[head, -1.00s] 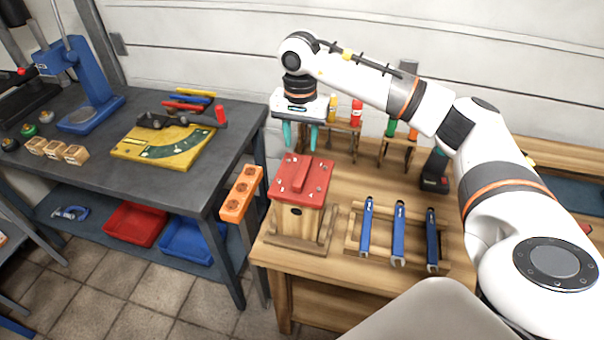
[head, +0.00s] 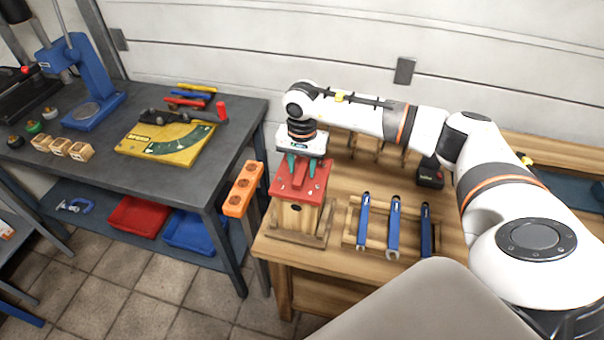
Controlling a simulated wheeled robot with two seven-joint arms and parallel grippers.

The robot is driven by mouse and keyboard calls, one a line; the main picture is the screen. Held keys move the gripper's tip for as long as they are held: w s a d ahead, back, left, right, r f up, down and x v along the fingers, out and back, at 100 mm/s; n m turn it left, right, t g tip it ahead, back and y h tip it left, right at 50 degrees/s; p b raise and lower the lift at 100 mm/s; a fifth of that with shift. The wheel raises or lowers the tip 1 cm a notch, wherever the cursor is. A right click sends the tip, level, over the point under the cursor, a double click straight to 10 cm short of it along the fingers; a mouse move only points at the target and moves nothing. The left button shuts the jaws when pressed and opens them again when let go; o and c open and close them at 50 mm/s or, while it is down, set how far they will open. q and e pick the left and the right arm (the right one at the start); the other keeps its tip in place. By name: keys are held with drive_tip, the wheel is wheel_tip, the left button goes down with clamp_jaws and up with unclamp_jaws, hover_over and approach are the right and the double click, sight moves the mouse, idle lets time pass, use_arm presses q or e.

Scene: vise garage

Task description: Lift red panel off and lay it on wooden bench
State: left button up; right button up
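The red panel (head: 314,189) lies as a roof on a small wooden box (head: 296,218) with a dark round hole, near the left front of the wooden bench (head: 345,268). A raised red bar runs along the middle of the panel. My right gripper (head: 301,168) points down from above, its teal fingers on either side of this bar at its far end. The fingers look apart; whether they touch the bar cannot be seen clearly. The panel rests on the box. My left gripper is not in view.
A rack with several blue wrenches (head: 394,230) stands right of the box. A black battery-like item (head: 431,174) is farther back. The bench's front strip is bare.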

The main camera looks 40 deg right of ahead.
clamp_jaws()
